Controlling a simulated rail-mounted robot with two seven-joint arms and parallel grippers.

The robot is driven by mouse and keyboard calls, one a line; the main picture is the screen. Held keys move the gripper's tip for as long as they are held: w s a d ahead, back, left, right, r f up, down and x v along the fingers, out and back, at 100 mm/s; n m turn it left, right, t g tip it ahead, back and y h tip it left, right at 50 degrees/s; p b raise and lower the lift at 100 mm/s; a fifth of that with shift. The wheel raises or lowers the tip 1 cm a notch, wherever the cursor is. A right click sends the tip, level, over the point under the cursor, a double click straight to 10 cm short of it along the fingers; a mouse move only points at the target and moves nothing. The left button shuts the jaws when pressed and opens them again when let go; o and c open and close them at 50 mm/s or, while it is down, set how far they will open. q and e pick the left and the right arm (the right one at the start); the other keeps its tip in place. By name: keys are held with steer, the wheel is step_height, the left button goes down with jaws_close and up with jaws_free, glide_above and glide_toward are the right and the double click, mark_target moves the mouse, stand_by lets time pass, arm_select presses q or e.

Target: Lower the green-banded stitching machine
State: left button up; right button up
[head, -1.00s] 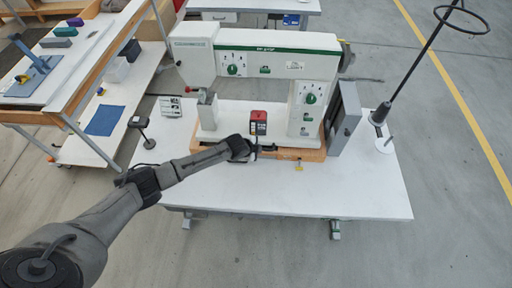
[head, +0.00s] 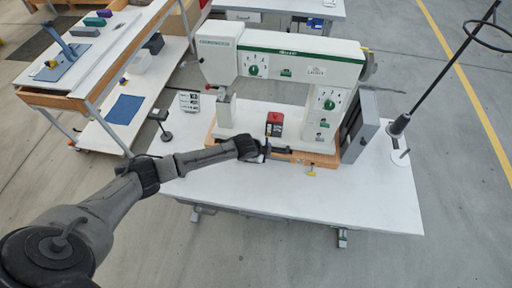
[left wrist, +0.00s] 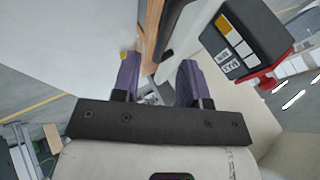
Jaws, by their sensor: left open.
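The green-banded stitching machine (head: 297,52) is white, with a green stripe along its top arm and green dials. It stands on a wooden base (head: 300,157) on a white table (head: 360,200). My left gripper (head: 268,150) is at the front edge of the base, just below a red-topped box (head: 275,121) on the machine. In the left wrist view, my left gripper (left wrist: 158,82) has its two purple fingers apart, with the wooden edge (left wrist: 151,30) beyond them. The box (left wrist: 238,48) shows at upper right there. I see no grip on the machine. My right gripper is not shown.
A grey panel (head: 361,128) stands at the machine's right end. A dark thread stand (head: 440,75) rises at the table's right side. A small label card (head: 189,101) stands at the left. A wooden-edged workbench (head: 90,75) is at far left.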

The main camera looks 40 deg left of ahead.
arm_select(q)
steer(key=v, duration=0.9)
steer(key=shift+r+p, duration=0.15)
steer(key=shift+p, duration=0.2)
steer(key=shift+s, duration=0.1)
